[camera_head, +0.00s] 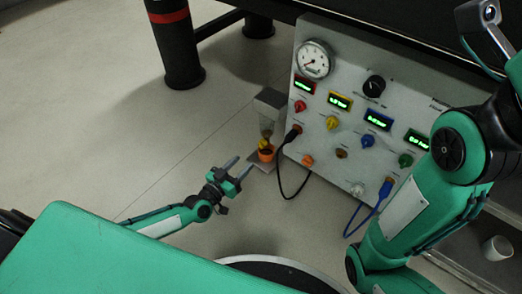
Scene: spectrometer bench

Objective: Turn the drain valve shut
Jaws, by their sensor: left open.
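A small grey metal housing (270,100) stands at the left edge of the instrument panel. Below it is a small yellow-brown fitting (264,143), which looks like the drain valve; its handle angle is too small to tell. An orange cup-like part (266,154) sits right under the fitting. My left gripper (239,170) is open and empty. It is left of and a little below the orange part in the picture, with its fingers pointing toward it and apart from it. My right arm comes in at the right; its gripper does not show clearly.
The panel (330,165) carries a round gauge (314,60), lit displays and coloured knobs. A black cable (281,180) hangs near the fitting, and a blue cable (358,210) hangs farther right. A white cup (497,248) stands at lower right.

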